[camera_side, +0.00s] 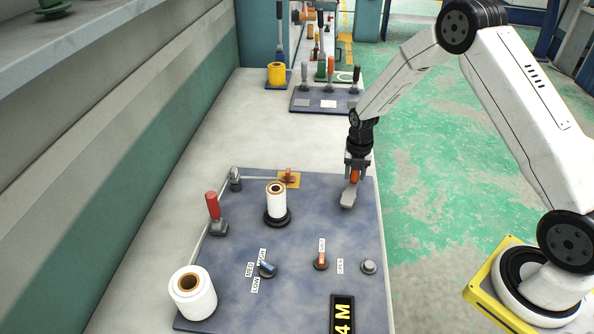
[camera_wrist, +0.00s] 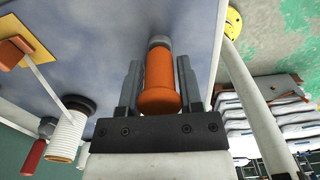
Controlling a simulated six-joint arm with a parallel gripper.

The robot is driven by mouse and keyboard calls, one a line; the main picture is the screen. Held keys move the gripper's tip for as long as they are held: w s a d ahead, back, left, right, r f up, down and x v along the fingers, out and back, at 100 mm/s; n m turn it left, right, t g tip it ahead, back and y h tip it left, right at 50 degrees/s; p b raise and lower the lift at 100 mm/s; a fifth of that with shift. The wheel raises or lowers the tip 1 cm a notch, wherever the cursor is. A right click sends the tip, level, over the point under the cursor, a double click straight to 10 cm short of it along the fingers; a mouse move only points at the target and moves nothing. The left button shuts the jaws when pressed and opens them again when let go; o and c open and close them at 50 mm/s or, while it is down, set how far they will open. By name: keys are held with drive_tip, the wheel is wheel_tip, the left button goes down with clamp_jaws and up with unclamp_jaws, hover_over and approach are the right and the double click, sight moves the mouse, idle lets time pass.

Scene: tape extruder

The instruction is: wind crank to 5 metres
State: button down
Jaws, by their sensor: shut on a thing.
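The crank (camera_side: 348,196) is a grey arm with an orange handle at the right edge of the blue-grey panel (camera_side: 316,212). My gripper (camera_side: 356,172) points down at the crank and is shut on the orange handle. In the wrist view the orange handle (camera_wrist: 159,80) sits between the two dark fingers. The display (camera_side: 342,316) at the panel's front edge shows "4 M" in yellow; its lower part is cut off. A white tape spool (camera_side: 276,202) stands on a black base near the crank.
A large white roll (camera_side: 192,293) sits at the front left. A red-handled lever (camera_side: 213,207), a blue selector knob (camera_side: 267,269), an orange switch (camera_side: 321,260) and a grey button (camera_side: 368,267) stand on the panel. Behind is another panel with several levers (camera_side: 328,98).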

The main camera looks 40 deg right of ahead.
drive_tip(key=shift+s+a+f, duration=0.1)
drive_tip(key=shift+s, duration=0.15)
drive_tip(key=shift+s+d, duration=0.25)
drive_tip(key=shift+s, duration=1.6)
drive_tip(key=shift+s+a, duration=0.35)
drive_tip(key=shift+s, duration=0.35)
